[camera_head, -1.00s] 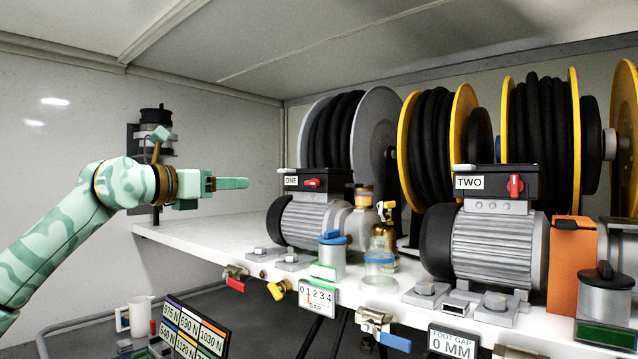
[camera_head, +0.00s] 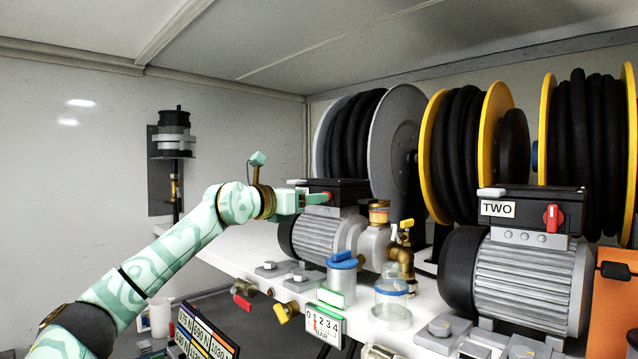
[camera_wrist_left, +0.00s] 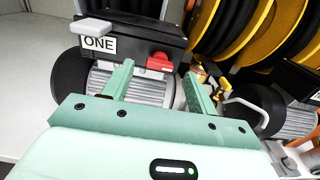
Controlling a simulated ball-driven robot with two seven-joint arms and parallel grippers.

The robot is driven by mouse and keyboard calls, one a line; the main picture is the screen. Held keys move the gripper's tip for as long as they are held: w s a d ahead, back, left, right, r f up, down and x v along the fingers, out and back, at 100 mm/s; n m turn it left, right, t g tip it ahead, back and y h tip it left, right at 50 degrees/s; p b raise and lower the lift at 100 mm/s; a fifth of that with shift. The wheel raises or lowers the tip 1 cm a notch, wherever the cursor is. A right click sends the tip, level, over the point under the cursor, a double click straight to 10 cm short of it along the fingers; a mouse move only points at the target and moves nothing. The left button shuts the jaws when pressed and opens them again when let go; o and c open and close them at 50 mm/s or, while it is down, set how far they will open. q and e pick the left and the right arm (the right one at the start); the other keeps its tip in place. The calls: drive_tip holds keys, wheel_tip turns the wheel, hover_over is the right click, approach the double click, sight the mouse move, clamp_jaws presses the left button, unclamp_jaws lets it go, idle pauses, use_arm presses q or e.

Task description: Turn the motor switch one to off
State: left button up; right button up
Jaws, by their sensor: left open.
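Motor one has a black switch box (camera_wrist_left: 135,35) with a white "ONE" label on its face. Its red switch (camera_wrist_left: 160,62) shows in the left wrist view, with its handle lying roughly level. My left gripper (camera_wrist_left: 159,82) is open, its two fingers pointing at the box, with the red switch just beyond and between them in the picture. Whether the fingers touch it I cannot tell. In the head view my left gripper (camera_head: 318,198) is at the front of the motor one box (camera_head: 340,189) and hides the label and most of the switch. My right gripper is out of view.
Motor two (camera_head: 525,275) stands to the right, its red switch (camera_head: 553,218) upright. Hose reels (camera_head: 400,140) stand behind. A blue-topped jar (camera_head: 342,275), brass valve (camera_head: 403,255) and pressure gauge (camera_head: 323,322) are in front of motor one.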

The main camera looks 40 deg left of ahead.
use_arm(q)
drive_tip(key=w+p, duration=0.1)
drive_tip(key=w, duration=0.2)
drive_tip(key=shift+w+d+p, duration=0.15)
drive_tip(key=shift+w+p, duration=0.05)
drive_tip(key=shift+p, duration=0.1)
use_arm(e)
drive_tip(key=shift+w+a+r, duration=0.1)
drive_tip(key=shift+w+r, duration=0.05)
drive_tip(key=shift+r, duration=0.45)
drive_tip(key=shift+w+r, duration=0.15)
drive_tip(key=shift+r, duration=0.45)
use_arm(q)
drive_tip(key=shift+w, duration=0.1)
drive_tip(key=c, duration=1)
